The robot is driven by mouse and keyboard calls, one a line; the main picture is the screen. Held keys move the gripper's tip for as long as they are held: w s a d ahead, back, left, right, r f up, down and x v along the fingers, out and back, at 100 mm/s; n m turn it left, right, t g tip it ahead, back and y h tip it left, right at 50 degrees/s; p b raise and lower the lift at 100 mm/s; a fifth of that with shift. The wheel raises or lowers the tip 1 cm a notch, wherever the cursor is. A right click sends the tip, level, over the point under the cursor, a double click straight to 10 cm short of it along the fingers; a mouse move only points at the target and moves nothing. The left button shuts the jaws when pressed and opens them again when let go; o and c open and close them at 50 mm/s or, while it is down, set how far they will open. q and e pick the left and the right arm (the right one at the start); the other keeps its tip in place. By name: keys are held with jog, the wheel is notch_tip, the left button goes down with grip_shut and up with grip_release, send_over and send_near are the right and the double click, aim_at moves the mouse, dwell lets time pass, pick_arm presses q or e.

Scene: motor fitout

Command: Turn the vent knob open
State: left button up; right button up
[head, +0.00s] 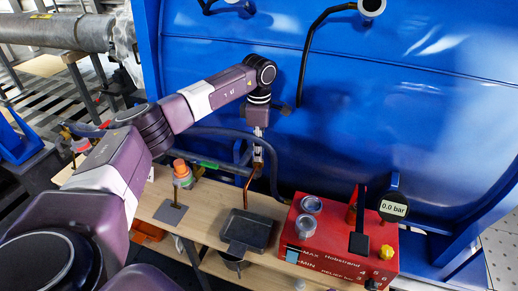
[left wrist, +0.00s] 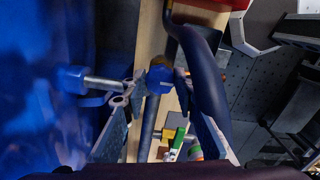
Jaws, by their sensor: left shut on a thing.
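In the left wrist view, a small blue piece with a brownish top, which looks like the vent knob (left wrist: 160,76), sits between the fingertips of my left gripper (left wrist: 160,84). The fingers are closed on its two sides. In the head view, my left gripper (head: 258,160) points down in front of the blue tank (head: 420,100), beside a dark hose. The fingers largely hide the knob there, and its turn angle cannot be read. My right gripper is not in view.
A copper-coloured tube (head: 248,188) hangs just below the gripper. A red pump box (head: 335,247) with a yellow knob (head: 386,252) and a gauge reading 0.0 bar (head: 393,208) stands right. A dark tray (head: 245,231) and an orange-topped item (head: 181,172) are on the wooden bench (head: 205,205).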

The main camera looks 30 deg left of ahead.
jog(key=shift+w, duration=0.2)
pick_arm(q)
jog(key=shift+r+n, duration=0.1)
jog(key=shift+n, duration=0.6)
jog(key=n, duration=0.3)
jog(key=shift+w, duration=0.1)
jog(key=n, duration=0.4)
jog(key=shift+a, duration=0.1)
jog(key=n, duration=0.4)
jog(key=shift+a+n, duration=0.1)
jog(key=shift+n, duration=0.2)
jog(key=n, duration=0.5)
jog(key=shift+w+r+p, duration=0.1)
jog(key=shift+p, duration=0.25)
jog(key=n, duration=0.5)
jog(key=shift+a+n+p, duration=0.15)
jog(key=shift+n+p, duration=0.15)
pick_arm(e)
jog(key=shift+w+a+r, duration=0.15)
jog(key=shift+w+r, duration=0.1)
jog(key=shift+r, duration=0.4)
